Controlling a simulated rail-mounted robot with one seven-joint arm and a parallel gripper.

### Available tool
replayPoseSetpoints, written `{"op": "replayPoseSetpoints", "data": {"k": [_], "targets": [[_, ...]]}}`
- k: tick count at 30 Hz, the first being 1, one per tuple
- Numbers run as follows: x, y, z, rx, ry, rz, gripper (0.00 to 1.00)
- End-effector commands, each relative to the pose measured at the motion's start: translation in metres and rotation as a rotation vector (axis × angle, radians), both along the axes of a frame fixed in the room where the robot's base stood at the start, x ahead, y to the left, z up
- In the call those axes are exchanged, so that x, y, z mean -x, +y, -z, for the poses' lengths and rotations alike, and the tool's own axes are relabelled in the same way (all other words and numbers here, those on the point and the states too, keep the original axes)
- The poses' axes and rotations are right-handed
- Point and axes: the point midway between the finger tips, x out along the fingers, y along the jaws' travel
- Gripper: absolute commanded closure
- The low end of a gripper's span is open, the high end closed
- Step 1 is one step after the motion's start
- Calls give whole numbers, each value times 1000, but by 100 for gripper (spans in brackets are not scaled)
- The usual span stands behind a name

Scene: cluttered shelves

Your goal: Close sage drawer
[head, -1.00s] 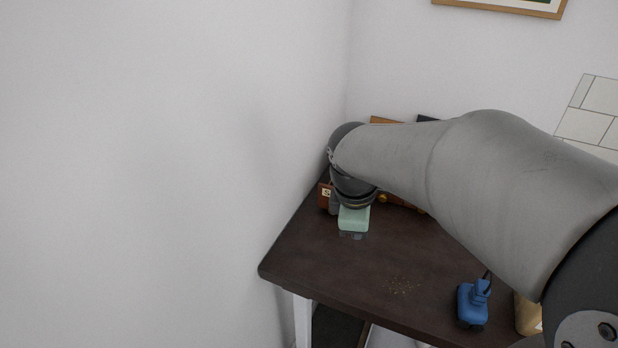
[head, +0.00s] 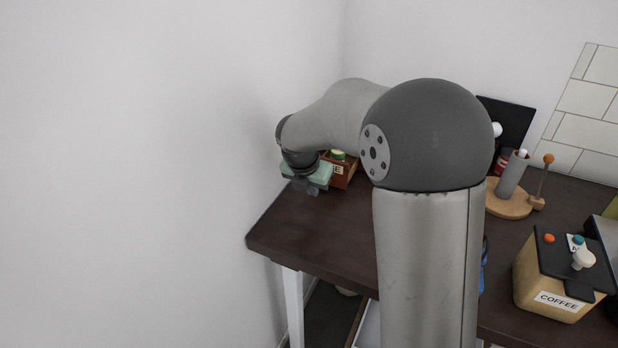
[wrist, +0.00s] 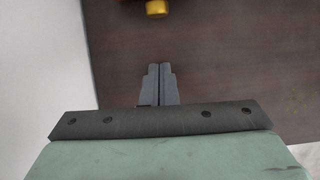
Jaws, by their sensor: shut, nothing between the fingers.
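A small reddish-brown wooden box (head: 350,174) with a pale label stands at the back left of the dark table. Only the label's end, apparently an "E", shows; the rest is hidden by my gripper. I cannot tell whether this is the sage drawer or how far any drawer stands out. My gripper (head: 313,190), with a pale green body, is just left and in front of the box, low over the table. In the wrist view its dark fingers (wrist: 160,84) are together and empty. A brass-yellow knob (wrist: 157,8) shows ahead of them at the top edge, apart from the fingertips.
The white wall (head: 150,170) is close on the left of the table (head: 310,235). A coffee box (head: 555,275), a round wooden stand (head: 508,200) and a black panel (head: 510,122) are to the right. My arm hides the table's middle. The front left tabletop is clear.

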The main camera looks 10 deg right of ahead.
Motion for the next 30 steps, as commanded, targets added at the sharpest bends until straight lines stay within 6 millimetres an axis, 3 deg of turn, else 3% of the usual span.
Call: {"op": "replayPoseSetpoints", "data": {"k": [2, 10, 25, 30], "targets": [[-4, -3, 17, 2, 4, -1, 100], [-33, -24, 15, 0, -1, 1, 100], [-40, -29, 14, 0, 0, 1, 100], [-66, -48, 8, -2, 2, 5, 100]]}}
